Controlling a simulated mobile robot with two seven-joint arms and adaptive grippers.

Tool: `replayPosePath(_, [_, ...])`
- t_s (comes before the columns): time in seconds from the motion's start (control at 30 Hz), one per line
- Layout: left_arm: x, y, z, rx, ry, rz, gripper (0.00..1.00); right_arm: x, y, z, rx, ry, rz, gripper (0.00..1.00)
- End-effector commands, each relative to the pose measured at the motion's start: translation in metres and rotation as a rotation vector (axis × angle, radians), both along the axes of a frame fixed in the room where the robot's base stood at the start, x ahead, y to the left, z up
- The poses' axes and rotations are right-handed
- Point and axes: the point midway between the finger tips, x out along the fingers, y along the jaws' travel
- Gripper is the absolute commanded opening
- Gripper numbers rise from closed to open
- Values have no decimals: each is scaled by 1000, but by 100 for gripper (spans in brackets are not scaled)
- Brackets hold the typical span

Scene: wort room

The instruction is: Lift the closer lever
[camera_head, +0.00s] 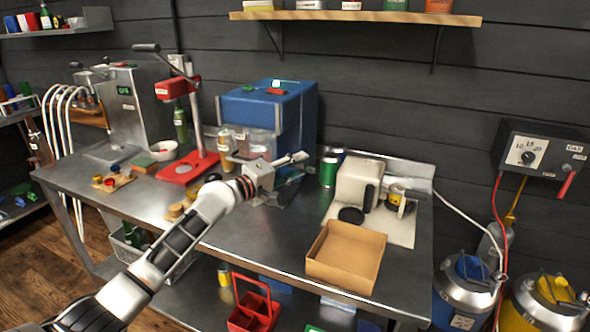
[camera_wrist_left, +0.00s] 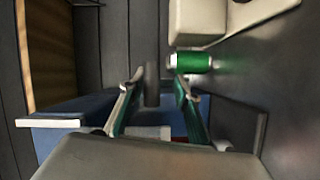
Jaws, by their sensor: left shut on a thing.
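A blue machine (camera_head: 300,110), which I take to be the closer, stands at the back of the steel bench. My left gripper (camera_head: 280,167) is at the front right of it. In the left wrist view, a dark grey upright bar, the closer lever (camera_wrist_left: 152,88), shows between the two fingers, and the gripper is shut on it. In the head view the gripper hides most of the lever, so its angle cannot be told. The blue body also shows in the wrist view (camera_wrist_left: 75,108). My right gripper is not in view.
A green can (camera_head: 329,171) stands right of the blue machine, close to my gripper. A white machine (camera_head: 357,184) and an open cardboard box (camera_head: 347,277) are further right. A red lever press (camera_head: 195,130) stands left. The bench front is mostly clear.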

Motion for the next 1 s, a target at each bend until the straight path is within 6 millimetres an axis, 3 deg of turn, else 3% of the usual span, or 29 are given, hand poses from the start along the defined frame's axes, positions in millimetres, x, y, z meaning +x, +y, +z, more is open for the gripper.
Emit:
replayPosePath(0.03, [0,-4,14,-10,-21,-3,0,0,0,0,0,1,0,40])
replayPosePath(0.2, [0,-5,14,-10,-21,-4,0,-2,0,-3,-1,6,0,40])
replayPosePath(0.23, [0,-5,14,-10,-21,-4,33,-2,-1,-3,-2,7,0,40])
replayPosePath(0.77, [-2,-2,3,-1,-6,-4,33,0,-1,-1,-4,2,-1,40])
replayPosePath(1.0, [-20,16,4,1,-8,-2,33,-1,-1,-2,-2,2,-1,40])
